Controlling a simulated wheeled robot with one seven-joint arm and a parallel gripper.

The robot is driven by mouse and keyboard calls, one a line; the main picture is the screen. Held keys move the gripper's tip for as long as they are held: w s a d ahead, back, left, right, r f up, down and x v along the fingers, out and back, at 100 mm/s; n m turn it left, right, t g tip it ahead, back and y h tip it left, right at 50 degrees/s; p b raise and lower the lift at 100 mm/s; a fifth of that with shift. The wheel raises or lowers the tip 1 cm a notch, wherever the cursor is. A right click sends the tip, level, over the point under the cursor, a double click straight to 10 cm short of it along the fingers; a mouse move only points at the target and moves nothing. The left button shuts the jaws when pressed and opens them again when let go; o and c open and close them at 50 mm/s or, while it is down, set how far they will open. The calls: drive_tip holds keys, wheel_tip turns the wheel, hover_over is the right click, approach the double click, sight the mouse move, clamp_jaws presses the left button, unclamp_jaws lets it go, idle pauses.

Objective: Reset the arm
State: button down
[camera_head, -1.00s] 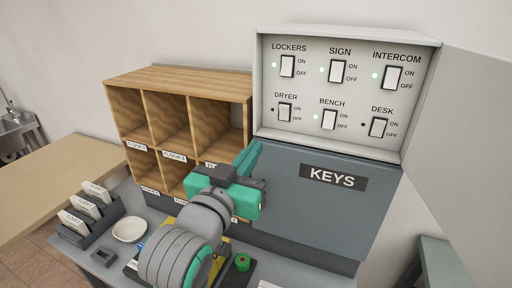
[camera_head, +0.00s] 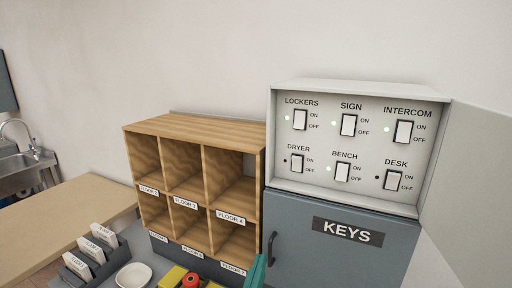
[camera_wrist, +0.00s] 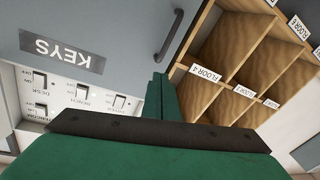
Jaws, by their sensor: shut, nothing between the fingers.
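My gripper shows in the wrist view (camera_wrist: 162,97) with its two green fingers together, shut and empty. In the head view only a green piece of it (camera_head: 259,271) shows at the bottom edge, in front of the grey KEYS cabinet (camera_head: 345,262). The rest of my arm is out of the head view. The gripper does not visibly hold anything.
An open switch box (camera_head: 352,206) sits above the cabinet; Lockers, Sign, Intercom and Bench lights are green, Dryer and Desk dark. Wooden pigeonholes (camera_head: 195,128) stand left of it. A white dish (camera_head: 134,276) and a card rack (camera_head: 84,260) are at lower left.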

drive_tip(key=s+a+f+n+g+y, duration=0.1)
drive_tip(key=s+f+y, duration=0.1)
drive_tip(key=s+f, duration=0.7)
drive_tip(key=s+f+n+y, duration=0.25)
drive_tip(key=s+f, duration=0.25)
drive_tip(key=f, duration=0.7)
drive_tip(key=s+f+m, duration=0.2)
drive_tip(key=s+f, duration=0.1)
drive_tip(key=s, duration=0.8)
drive_tip(key=s+f+m+g, duration=0.1)
drive_tip(key=s+f+m, duration=0.1)
drive_tip(key=s, duration=1)
drive_tip(key=shift+d+f+g, duration=0.15)
drive_tip(key=shift+f+g, duration=0.15)
drive_tip(key=shift+f, duration=0.2)
